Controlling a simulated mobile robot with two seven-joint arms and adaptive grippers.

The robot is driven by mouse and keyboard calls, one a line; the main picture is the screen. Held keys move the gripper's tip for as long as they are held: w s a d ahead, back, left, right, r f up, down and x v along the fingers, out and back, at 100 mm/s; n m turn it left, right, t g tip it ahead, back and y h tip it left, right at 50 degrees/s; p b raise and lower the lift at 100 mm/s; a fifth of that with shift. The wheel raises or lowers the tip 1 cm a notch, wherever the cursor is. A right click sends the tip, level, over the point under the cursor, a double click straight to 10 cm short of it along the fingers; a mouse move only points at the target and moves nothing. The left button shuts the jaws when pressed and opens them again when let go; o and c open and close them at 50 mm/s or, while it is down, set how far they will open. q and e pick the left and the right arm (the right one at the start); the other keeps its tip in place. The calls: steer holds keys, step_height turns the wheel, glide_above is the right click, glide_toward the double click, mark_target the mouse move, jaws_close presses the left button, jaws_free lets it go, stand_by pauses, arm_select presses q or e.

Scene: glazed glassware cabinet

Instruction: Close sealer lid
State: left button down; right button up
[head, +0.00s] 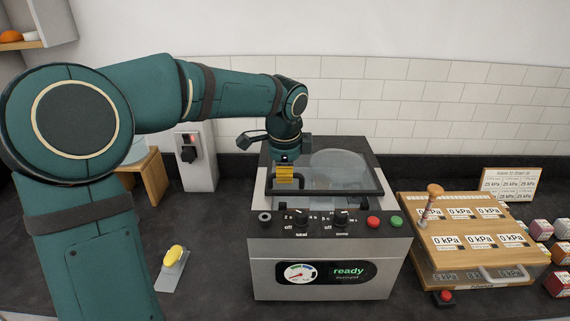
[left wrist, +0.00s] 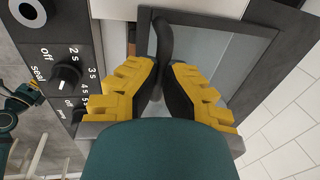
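The sealer (head: 330,265) is a steel box on the counter, with a lit display reading "ready". Its lid (head: 355,193) is a dark frame with a clear pane, above the sealer's top; I cannot tell how far it is raised. My left gripper (head: 284,174) is over the left front part of the lid. In the left wrist view the yellow fingertips (left wrist: 166,68) are close together, and a dark curved bar (left wrist: 164,38) shows between or just beyond them. I cannot tell whether they clamp it. My right gripper is not in view.
Knobs and a red (head: 373,222) and a green button (head: 395,221) line the sealer's front panel. A wooden board with kPa labels (head: 470,228) stands to the right. A yellow-handled tool (head: 173,265) lies left on the counter.

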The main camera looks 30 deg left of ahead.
arm_select(q)
steer(key=s+d, duration=0.2)
steer(key=s, duration=0.1)
steer(key=s+d+b, duration=0.1)
steer(key=s, duration=0.1)
steer(key=shift+f, duration=0.3)
steer(key=c, duration=1)
jaws_free()
steer(key=shift+r, duration=0.1)
steer(key=v, duration=1.2)
